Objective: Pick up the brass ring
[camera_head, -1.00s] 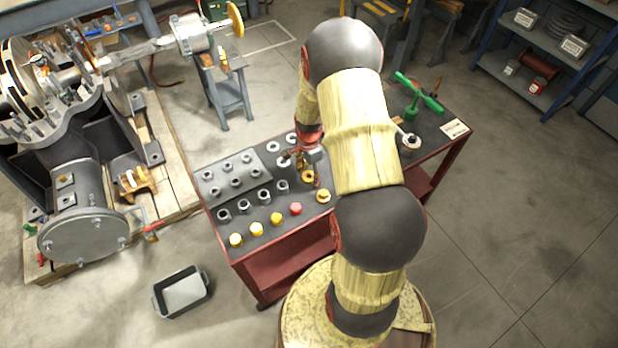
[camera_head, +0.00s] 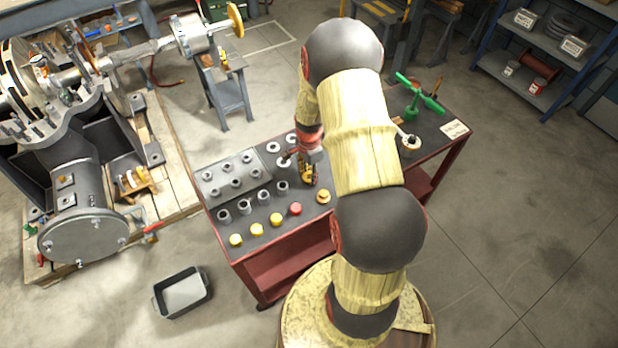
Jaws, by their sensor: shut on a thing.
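My gripper (camera_head: 310,181) is low over the red cart's dark top, right of the rows of grey parts. It is shut on a small brass ring (camera_head: 307,177), which the fingers mostly cover. I cannot tell whether the ring still touches the cart top. A second brass piece (camera_head: 323,196) sits apart on the cart, just below and right of the gripper.
The red cart (camera_head: 290,269) also holds a grey block with studs (camera_head: 233,176), grey nuts, yellow caps (camera_head: 256,229), a red cap (camera_head: 295,209) and a green tool (camera_head: 418,98). A grey bin (camera_head: 182,293) is on the floor. A large machine stands left.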

